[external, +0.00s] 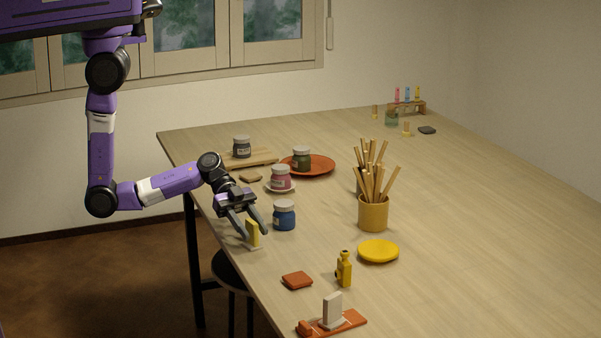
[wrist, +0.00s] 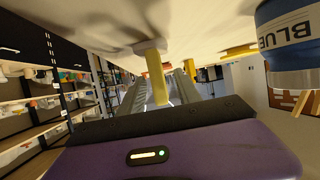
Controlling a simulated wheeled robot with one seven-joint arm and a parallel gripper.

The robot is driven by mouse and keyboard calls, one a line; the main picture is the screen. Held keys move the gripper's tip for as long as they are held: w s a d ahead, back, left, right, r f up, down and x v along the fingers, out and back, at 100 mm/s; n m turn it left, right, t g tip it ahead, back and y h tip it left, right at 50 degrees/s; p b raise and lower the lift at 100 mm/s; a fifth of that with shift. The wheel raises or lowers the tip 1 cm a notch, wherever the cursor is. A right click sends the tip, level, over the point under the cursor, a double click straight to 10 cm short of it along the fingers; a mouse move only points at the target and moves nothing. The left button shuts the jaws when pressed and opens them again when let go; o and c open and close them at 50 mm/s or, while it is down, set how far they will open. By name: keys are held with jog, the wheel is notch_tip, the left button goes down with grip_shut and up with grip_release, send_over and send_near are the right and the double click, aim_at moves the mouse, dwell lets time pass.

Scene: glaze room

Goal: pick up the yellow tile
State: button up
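The yellow tile (external: 252,228) stands upright in a small pale holder (external: 252,246) near the left edge of the table. My gripper (external: 256,236) reaches down to it at a slant, with its fingers spread. In the wrist view, the tile (wrist: 155,78) shows between the two fingers of my gripper (wrist: 161,82), with gaps visible on both sides. The gripper looks open, and I cannot tell how deep the tile is between the fingertips. The pale holder (wrist: 150,46) shows at the tile's base.
A blue-labelled jar (external: 284,215) stands close to the right of my gripper; it looms in the wrist view (wrist: 290,50). A pink jar (external: 281,178) is behind. An orange tile (external: 297,281), yellow bottle (external: 344,268) and yellow plate (external: 378,251) lie nearer the front. The table's right side is clear.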

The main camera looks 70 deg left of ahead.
grip_shut()
dwell(0.4)
